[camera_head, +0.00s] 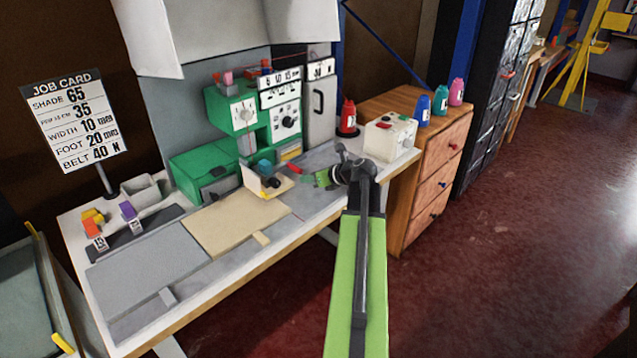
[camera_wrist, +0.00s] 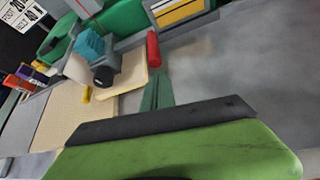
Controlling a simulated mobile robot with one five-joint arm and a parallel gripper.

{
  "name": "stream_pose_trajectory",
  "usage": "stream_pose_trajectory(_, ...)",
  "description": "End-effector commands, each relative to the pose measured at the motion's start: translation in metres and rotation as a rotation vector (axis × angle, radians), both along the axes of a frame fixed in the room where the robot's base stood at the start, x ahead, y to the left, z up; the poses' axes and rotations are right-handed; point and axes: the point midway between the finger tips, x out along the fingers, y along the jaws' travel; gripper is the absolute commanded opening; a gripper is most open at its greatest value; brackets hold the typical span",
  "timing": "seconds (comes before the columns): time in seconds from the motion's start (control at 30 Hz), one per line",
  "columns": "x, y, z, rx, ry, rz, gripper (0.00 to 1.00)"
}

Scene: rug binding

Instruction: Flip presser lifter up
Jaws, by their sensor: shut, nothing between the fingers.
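The green machine (camera_head: 265,125) stands at the back of the white bench. A short red handle (camera_head: 296,169), which looks like the presser lifter, sticks out low at the machine's right front. It also shows in the wrist view (camera_wrist: 153,50), where it looks nearly upright. My gripper (camera_head: 318,179) is shut and empty, just right of and slightly below the red handle. In the wrist view the closed fingers (camera_wrist: 157,76) point at the handle's lower end. I cannot tell whether they touch it. The handle's mount is hard to make out.
A tan board with a black knob (camera_head: 268,182) and a teal block stand left of the handle. A white box (camera_head: 389,138) and a red bottle (camera_head: 348,117) stand at right and behind my arm. The job card (camera_head: 76,120) is at left. The bench front is mostly flat.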

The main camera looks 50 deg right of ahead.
Motion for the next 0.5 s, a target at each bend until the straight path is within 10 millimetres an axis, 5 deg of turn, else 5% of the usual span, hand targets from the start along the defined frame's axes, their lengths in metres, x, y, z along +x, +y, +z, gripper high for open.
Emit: stream_pose_trajectory(0.5, 0.0067, 0.0007, 0.003, -0.001, 0.0, 0.0, 0.0)
